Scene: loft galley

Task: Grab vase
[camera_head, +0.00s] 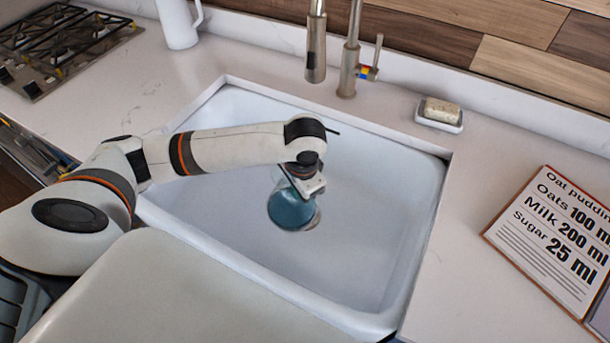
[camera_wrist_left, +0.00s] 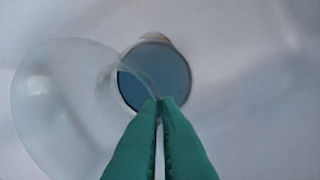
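The vase (camera_head: 291,211) is a see-through glass vessel with a blue lower part, inside the white sink basin. In the left wrist view its clear round rim (camera_wrist_left: 45,105) spreads to the left, and its blue part (camera_wrist_left: 150,75) shows beyond the fingertips. My left gripper (camera_head: 311,187) points down at the top of the vase. Its green fingers (camera_wrist_left: 160,101) are almost together, with the thin glass edge between their tips. I cannot tell whether the vase touches the basin floor. My right gripper is not in view.
The sink basin (camera_head: 385,200) has free room around the vase. A recipe board (camera_head: 555,240) lies right, a white jug (camera_head: 178,25) and a stove (camera_head: 62,45) at back left.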

